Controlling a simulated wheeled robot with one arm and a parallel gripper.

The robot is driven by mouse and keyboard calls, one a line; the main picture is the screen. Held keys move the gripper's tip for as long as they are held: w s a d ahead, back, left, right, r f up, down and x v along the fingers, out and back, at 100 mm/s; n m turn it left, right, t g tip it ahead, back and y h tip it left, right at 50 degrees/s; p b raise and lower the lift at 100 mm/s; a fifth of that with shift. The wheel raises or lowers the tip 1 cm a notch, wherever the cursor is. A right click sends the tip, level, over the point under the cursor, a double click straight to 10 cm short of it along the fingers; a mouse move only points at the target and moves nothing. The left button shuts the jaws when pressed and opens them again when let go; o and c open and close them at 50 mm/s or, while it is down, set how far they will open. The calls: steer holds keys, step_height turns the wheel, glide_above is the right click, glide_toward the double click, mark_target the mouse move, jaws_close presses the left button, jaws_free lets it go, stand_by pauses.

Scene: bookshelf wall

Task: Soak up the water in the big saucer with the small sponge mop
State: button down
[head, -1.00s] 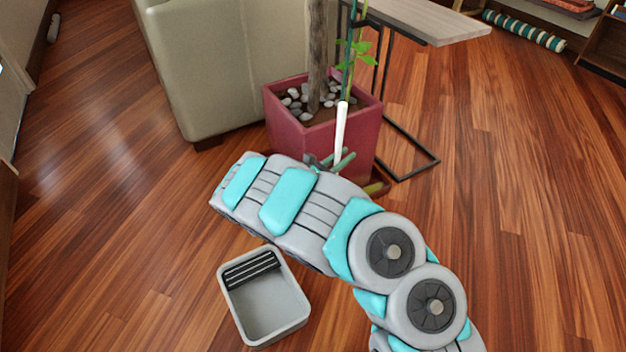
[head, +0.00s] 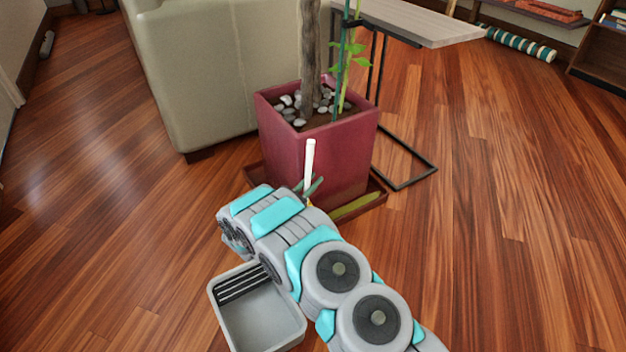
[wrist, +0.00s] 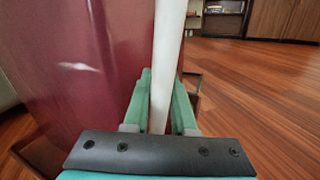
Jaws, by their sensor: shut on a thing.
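The big saucer (head: 376,196) is a brown square tray under a dark red planter (head: 300,150). Its rim shows left and right of my arm, and also in the wrist view (wrist: 193,82). A yellow-green strip (head: 357,206) lies in its front right part; I cannot tell whether this is water. The small mop's white handle (head: 309,160) stands nearly upright in front of the planter. My gripper (head: 308,187) is shut on this handle, and the wrist view shows the handle (wrist: 168,50) between the green fingers (wrist: 158,105). The mop's sponge head is hidden.
A grey bucket (head: 298,337) with a black ribbed insert (head: 245,282) stands on the floor beside my arm. A beige sofa (head: 195,80) is behind left. A side table (head: 425,25) with black legs stands behind right. The wooden floor is clear at left and right.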

steer(key=shift+f+b, duration=0.8)
steer(key=shift+f, duration=2.75)
steer(key=shift+f+b, duration=0.9)
steer(key=shift+f, duration=0.75)
steer(key=shift+r+b, duration=0.1)
steer(key=shift+b, duration=0.2)
steer(key=shift+b, duration=0.7)
stand_by(0.4)
